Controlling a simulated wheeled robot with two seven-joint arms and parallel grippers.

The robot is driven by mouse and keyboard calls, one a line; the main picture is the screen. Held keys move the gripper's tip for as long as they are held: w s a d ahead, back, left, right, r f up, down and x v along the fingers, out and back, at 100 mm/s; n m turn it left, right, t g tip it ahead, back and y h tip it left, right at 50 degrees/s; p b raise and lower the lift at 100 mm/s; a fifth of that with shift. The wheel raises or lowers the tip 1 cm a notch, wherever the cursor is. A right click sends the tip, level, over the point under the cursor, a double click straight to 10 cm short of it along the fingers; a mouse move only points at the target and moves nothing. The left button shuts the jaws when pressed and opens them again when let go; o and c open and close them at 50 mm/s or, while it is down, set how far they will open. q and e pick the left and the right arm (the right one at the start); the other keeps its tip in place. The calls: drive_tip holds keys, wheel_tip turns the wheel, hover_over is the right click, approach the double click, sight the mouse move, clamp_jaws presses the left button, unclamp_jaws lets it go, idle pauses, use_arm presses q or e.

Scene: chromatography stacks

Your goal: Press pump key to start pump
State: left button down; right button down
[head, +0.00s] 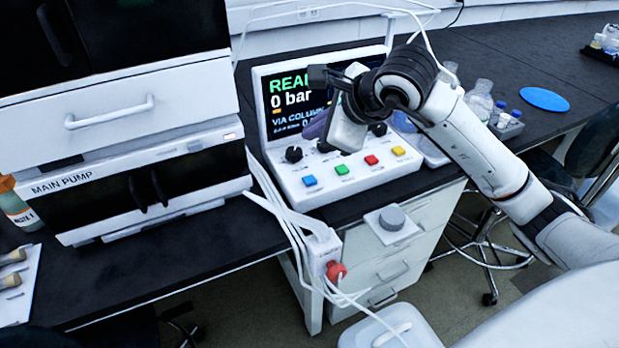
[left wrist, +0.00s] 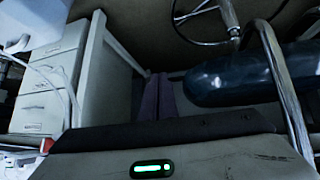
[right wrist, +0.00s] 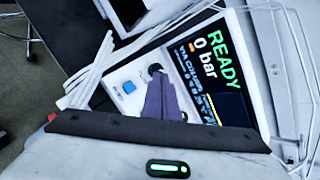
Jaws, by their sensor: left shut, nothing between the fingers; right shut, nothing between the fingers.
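The control panel (head: 375,182) stands on the bench with a row of blue (head: 310,181), green (head: 342,169), red (head: 371,160) and yellow (head: 398,150) keys. Their small labels are not legible, so I cannot tell which is the pump key. The screen (head: 283,100) reads READY, 0 bar. My right gripper (head: 316,126) is shut and empty above the panel, in front of the screen and apart from the keys. In the right wrist view its fingers (right wrist: 163,100) show beside the blue key (right wrist: 129,87); the other keys are hidden. My left gripper (left wrist: 160,98) is shut and empty, low over the floor.
The MAIN PUMP unit (head: 150,185) stands left of the panel. White tubes and a red knob (head: 336,271) hang at the bench's front edge. A grey round button (head: 392,217) sits below the panel. Bottles (head: 480,98) and a blue disc (head: 544,98) stand to the right.

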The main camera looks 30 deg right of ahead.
drive_tip(key=b, duration=0.6)
hover_over(310, 181)
drive_tip(key=f, duration=0.8)
drive_tip(key=shift+s+d, duration=0.25)
drive_tip(key=shift+s, duration=0.1)
drive_tip(key=shift+f, duration=0.4)
idle(0.6)
drive_tip(key=shift+f+b, duration=0.35)
drive_tip(key=shift+b, duration=0.3)
drive_tip(key=shift+f+b, duration=0.55)
idle(0.5)
drive_tip(key=shift+r, duration=0.1)
drive_tip(key=shift+r+p, duration=0.55)
drive_tip(key=shift+r, duration=0.25)
